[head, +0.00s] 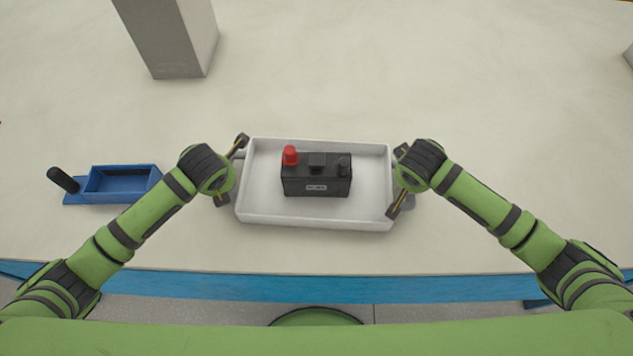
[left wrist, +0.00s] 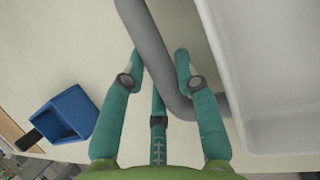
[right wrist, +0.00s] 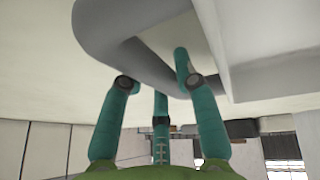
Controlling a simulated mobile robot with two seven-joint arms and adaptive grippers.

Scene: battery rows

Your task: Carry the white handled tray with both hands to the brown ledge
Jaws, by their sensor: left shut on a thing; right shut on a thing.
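The white tray (head: 265,216) is in the middle of the head view near the table's front edge, with a black battery (head: 316,182) with a red cap inside it. My left gripper (head: 232,170) is shut on the tray's left grey handle, which shows as a bent bar (left wrist: 150,50) between the fingers in the left wrist view. My right gripper (head: 402,180) is shut on the right handle (right wrist: 125,50). The tray looks about level; whether it touches the table is hard to tell. I cannot make out the brown ledge clearly.
A blue open box (head: 122,180) with a black handle lies on the pale table left of my left gripper. A tall grey block (head: 172,38) stands at the back left. The blue front edge (head: 300,287) runs along my side.

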